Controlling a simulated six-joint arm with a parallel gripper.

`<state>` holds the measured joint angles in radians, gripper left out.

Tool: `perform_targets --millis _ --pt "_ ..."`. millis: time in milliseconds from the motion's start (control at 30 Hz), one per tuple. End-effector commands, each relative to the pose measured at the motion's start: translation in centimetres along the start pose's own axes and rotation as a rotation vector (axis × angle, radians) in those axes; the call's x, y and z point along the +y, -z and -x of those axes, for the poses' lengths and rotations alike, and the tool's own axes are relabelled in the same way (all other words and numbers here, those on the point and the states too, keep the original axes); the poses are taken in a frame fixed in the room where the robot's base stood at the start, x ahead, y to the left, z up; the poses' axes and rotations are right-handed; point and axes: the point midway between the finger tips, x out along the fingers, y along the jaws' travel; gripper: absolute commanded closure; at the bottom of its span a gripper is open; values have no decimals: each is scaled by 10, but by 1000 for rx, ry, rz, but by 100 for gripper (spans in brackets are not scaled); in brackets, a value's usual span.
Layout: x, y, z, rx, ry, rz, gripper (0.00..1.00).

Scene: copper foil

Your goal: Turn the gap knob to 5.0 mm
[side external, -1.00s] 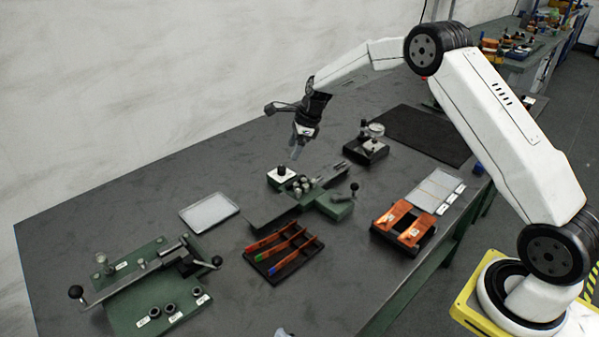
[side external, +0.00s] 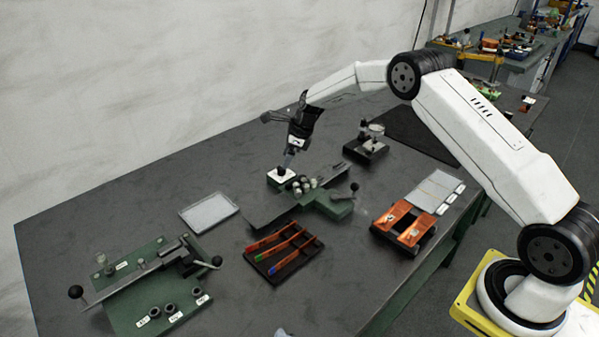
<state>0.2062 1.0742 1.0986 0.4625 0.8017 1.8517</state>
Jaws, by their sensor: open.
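The gap knob seems to be the small black knob (side external: 282,171) on a white dial plate (side external: 274,179). The plate sits at the back left end of a green roller device (side external: 335,206) in the middle of the table. My gripper (side external: 287,163) points down just above the knob, with its fingertips at or very near its top. I cannot tell whether the fingers touch or straddle it. The gripper is open. The marks on the dial are too small to read, so the knob's setting cannot be told.
Several metal rollers (side external: 305,184) and a crank with a black ball (side external: 354,187) stand right of the knob. A gauge on a black base (side external: 366,147) is behind right. A black tray with strips (side external: 284,255) lies in front. Bare table lies left of the dial.

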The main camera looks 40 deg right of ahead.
Motion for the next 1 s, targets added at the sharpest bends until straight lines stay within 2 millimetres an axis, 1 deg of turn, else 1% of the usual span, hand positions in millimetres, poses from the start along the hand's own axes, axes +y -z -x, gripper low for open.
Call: perform_targets --millis 33,100,333,500,767,867,900,967,1000 --pt "1 0 -7 1 -2 0 26" --pt "1 1 -15 1 -2 0 26" --pt "0 0 -34 0 0 0 26" --pt "0 0 -39 0 1 0 26" --pt "0 0 -40 0 0 0 26" --pt "0 0 -40 0 0 0 54" --pt "0 0 -40 0 0 0 67" --pt "0 0 -40 0 0 0 86" --pt "0 0 -40 0 0 0 99"
